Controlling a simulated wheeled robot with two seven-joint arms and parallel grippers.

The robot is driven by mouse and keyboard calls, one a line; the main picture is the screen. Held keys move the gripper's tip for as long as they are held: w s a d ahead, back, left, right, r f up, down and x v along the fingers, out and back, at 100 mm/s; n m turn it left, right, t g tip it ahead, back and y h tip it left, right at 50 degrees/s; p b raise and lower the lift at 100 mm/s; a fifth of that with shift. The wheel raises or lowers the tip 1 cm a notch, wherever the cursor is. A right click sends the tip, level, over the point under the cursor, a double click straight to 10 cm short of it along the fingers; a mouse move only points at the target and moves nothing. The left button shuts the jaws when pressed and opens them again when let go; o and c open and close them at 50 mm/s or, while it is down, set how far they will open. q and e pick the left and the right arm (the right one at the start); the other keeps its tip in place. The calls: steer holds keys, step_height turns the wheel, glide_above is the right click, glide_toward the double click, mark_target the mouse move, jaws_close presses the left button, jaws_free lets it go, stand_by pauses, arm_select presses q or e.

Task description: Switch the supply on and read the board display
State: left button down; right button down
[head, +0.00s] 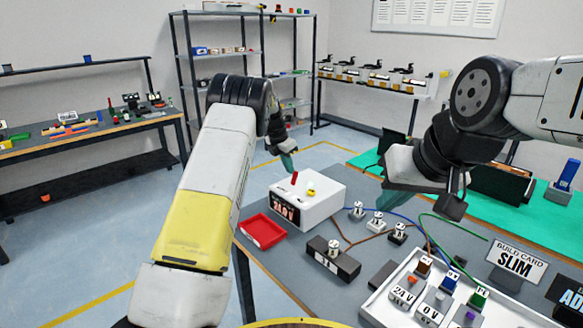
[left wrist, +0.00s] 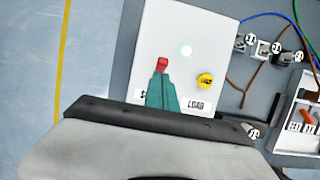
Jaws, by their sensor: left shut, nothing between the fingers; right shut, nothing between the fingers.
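The white supply box (head: 322,204) stands on the grey bench, with a red lever (head: 294,177), a yellow knob (head: 311,192) and a dark front display (head: 285,206) with lit red digits that look like 24.0V. My right gripper (head: 366,200) is shut and empty, right of the box.
A red tray (head: 263,231) lies left of the box. Terminals with blue, brown and green wires lie right of it. A dark module (head: 333,258) and a white tray of labelled blocks (head: 376,309) are in front.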

arm_select(q)
steer(key=v, duration=0.7)
steer(key=shift+r, duration=0.4)
steer(key=shift+s+a, duration=0.15)
steer(key=s+a+r+m+t, duration=0.1)
steer(key=s+a+r+m, duration=0.2)
steer(key=s+r+m, duration=0.55)
steer(key=s+a+r+m+t, duration=0.1)
steer(key=s+a+r+m, duration=0.2)
steer(key=s+r, duration=0.55)
steer(key=s+f+m, duration=0.3)
steer(key=s+m, duration=0.5)
steer(key=s, duration=0.6)
steer(key=s+f+m+t, duration=0.1)
steer(key=s+f+m, duration=0.1)
steer(key=s+m, duration=0.6)
steer(key=s, duration=0.6)
steer(key=shift+s+a+f+t, duration=0.25)
steer(key=shift+f+t, duration=0.05)
steer(key=shift+f, duration=0.05)
